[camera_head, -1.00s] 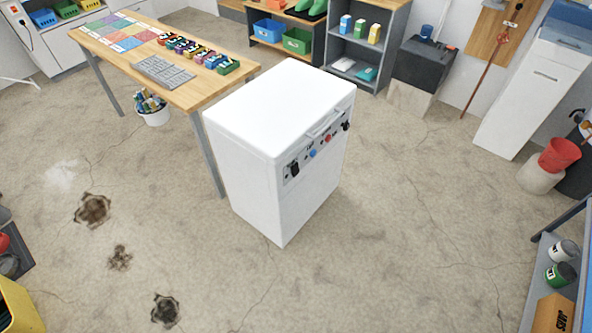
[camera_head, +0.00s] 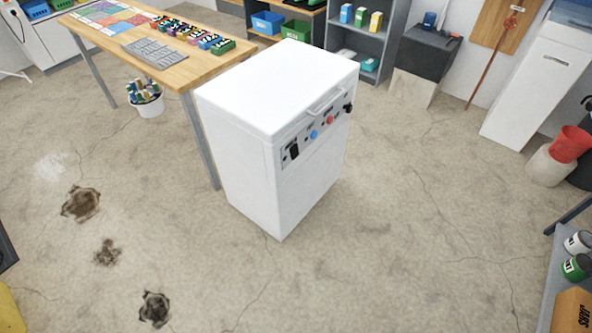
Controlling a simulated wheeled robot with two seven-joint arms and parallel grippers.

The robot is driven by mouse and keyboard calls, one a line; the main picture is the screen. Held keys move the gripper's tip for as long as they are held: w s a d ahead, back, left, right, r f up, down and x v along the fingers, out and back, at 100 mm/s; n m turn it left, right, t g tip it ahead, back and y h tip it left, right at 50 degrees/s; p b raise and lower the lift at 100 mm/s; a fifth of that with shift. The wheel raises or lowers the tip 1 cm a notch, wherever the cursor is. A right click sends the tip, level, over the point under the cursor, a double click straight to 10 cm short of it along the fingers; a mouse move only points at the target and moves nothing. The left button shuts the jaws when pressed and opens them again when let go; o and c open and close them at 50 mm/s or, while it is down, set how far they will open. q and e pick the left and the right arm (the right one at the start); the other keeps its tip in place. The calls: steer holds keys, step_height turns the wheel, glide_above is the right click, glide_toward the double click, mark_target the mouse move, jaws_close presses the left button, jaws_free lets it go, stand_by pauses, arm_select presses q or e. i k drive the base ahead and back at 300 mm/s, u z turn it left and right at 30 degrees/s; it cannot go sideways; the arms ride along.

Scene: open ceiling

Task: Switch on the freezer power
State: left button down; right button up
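The white chest freezer (camera_head: 262,92) stands on the floor in the middle of the head view, its lid shut. A control panel (camera_head: 318,133) runs along the upper part of its right-facing side, below a lid handle (camera_head: 326,100). On the panel are a black rocker switch (camera_head: 293,150) at the left end, a blue button (camera_head: 314,134), a red button (camera_head: 330,120) and a black knob (camera_head: 348,108) at the right end. The switch's position is too small to tell. Neither of my grippers is in view.
A wooden table (camera_head: 187,72) stands behind and left of the freezer, close to it. A shelf with cans (camera_head: 577,267) is at the lower right. The concrete floor in front and right of the freezer is clear.

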mark_target(294, 149)
steer(key=k, duration=0.65)
steer(key=z, duration=0.7)
steer(key=i, duration=1.65)
steer(key=u, duration=0.7)
